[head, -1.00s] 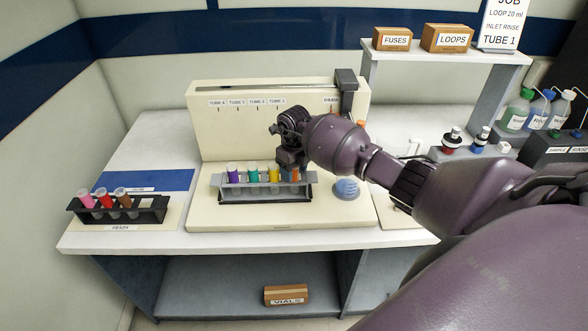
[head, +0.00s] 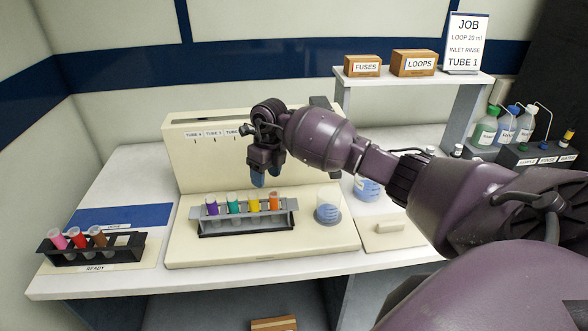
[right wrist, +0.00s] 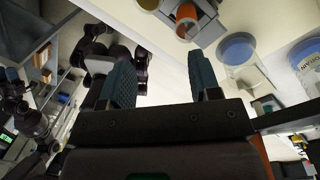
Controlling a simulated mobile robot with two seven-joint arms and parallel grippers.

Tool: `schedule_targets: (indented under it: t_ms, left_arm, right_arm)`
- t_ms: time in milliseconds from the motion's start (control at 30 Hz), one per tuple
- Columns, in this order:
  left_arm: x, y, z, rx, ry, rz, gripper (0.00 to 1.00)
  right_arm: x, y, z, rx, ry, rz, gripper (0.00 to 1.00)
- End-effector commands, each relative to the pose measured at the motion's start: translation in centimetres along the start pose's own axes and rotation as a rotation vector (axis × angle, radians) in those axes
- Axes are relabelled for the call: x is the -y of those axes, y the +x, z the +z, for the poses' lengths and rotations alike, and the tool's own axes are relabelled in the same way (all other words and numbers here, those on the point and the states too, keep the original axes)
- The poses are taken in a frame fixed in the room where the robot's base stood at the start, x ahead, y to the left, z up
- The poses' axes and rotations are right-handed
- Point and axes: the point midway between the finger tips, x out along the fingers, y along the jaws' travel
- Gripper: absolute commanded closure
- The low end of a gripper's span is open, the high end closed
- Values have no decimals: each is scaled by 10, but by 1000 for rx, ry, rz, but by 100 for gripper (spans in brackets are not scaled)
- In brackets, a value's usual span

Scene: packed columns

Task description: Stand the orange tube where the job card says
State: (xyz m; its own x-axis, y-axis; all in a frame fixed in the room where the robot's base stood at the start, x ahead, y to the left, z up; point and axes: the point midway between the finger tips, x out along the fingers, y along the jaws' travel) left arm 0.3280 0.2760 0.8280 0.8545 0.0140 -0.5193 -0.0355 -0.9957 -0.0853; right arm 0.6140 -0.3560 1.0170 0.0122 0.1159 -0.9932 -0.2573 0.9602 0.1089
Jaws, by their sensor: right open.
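The orange tube (head: 273,202) stands in the rightmost place of the grey rack (head: 240,227) on the cream machine, beside the yellow tube (head: 254,203). Its orange top (right wrist: 187,17) also shows at the top of the right wrist view. My right gripper (head: 265,180) is open, just above and slightly left of the orange tube in the head view. Nothing is between its fingers (right wrist: 163,85) in the right wrist view. The job card (head: 467,42) reads LOOP 20 ml, INLET RINSE, TUBE 1. TUBE 4, 3 and 2 labels show behind the rack; my arm covers the rest.
Green (head: 233,204) and purple (head: 212,205) tubes fill the rack's left. A black READY rack (head: 100,252) holds pink, red and brown tubes at the left. A beaker (head: 328,207) with blue liquid stands right of the grey rack. Bottles (head: 485,128) stand far right.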

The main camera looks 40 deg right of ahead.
Motion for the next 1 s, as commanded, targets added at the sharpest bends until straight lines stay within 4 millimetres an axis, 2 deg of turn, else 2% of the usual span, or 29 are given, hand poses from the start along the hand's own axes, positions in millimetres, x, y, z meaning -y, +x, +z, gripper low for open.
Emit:
schedule_targets:
  t_ms: [33,100,200,300,400,467,567,733,867,1000]
  left_arm:
    - [0,0,0,0,0,0,57]
    - [0,0,0,0,0,0,57]
    - [0,0,0,0,0,0,57]
    - [0,0,0,0,0,0,57]
    - [0,0,0,0,0,0,57]
    - [0,0,0,0,0,0,57]
    - [0,0,0,0,0,0,57]
    - [0,0,0,0,1,0,57]
    - [0,0,0,0,1,0,57]
    - [0,0,0,0,1,0,57]
  right_arm:
    - [-20,21,-5,22,-12,92,43]
    - [-56,46,-11,81,-18,258,43]
    - [-112,72,-22,189,20,541,43]
    - [-159,81,-33,299,123,817,43]
    - [-189,78,-43,409,286,1070,43]
    - [-199,74,-49,471,412,1209,43]
    - [-202,69,-60,565,664,1410,43]
    - [-175,76,-89,684,1199,1646,43]
    - [-146,102,-128,713,1677,1723,43]
    - [-126,142,-182,668,2192,1695,43]
